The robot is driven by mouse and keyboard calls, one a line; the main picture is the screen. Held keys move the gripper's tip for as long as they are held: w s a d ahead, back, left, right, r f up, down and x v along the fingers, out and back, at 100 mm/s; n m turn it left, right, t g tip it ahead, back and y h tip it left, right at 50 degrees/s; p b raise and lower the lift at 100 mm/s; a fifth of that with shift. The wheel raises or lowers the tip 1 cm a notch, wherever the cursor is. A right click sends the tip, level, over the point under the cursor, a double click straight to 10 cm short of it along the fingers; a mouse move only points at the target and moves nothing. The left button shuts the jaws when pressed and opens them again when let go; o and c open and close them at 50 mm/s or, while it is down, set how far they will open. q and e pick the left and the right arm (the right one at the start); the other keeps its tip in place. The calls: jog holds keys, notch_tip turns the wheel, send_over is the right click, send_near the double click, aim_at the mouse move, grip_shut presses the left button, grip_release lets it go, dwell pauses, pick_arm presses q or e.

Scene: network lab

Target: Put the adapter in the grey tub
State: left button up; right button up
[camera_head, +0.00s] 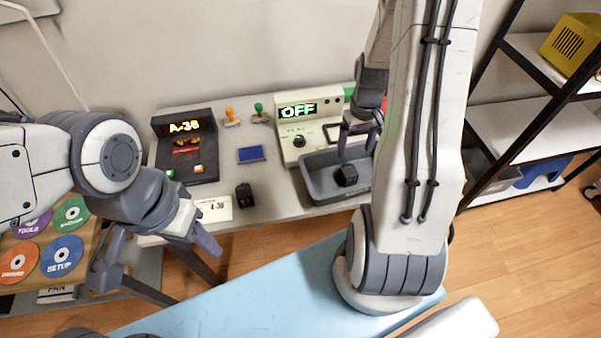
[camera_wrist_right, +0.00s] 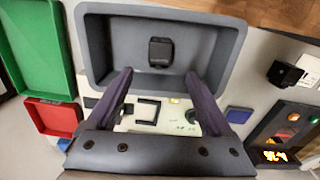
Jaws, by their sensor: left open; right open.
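The grey tub (camera_head: 318,191) stands on the right part of the table. A small black block (camera_head: 346,175), which looks like an adapter, lies on its floor; the right wrist view shows this block (camera_wrist_right: 161,52) inside the tub (camera_wrist_right: 98,50). A second black block (camera_head: 244,195) stands on the table left of the tub; I cannot tell for certain which block is the adapter. My right gripper (camera_head: 358,148) is open and empty above the tub, apart from the block. My left gripper (camera_head: 155,260) is open and empty in front of the table's left part.
A dark A-38 device (camera_head: 184,160) and a panel reading OFF (camera_head: 297,132) stand behind. A shelf (camera_head: 530,120) stands right.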

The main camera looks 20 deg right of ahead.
jog(key=a+r+n, duration=0.2)
jog(key=a+r, duration=0.2)
jog(key=a, duration=0.5)
jog(key=a+r+n, duration=0.2)
jog(key=a+r, duration=0.3)
jog(key=a, duration=0.4)
jog(key=s+a+r+n, duration=0.2)
jog(key=s+a+r, duration=0.1)
jog(key=s+a, duration=0.3)
jog(key=s+a+r+n+y, duration=0.1)
jog(key=s+a+r+n, duration=0.2)
jog(key=s+a, duration=0.3)
jog(key=s, duration=0.4)
jog(key=shift+a, duration=0.4)
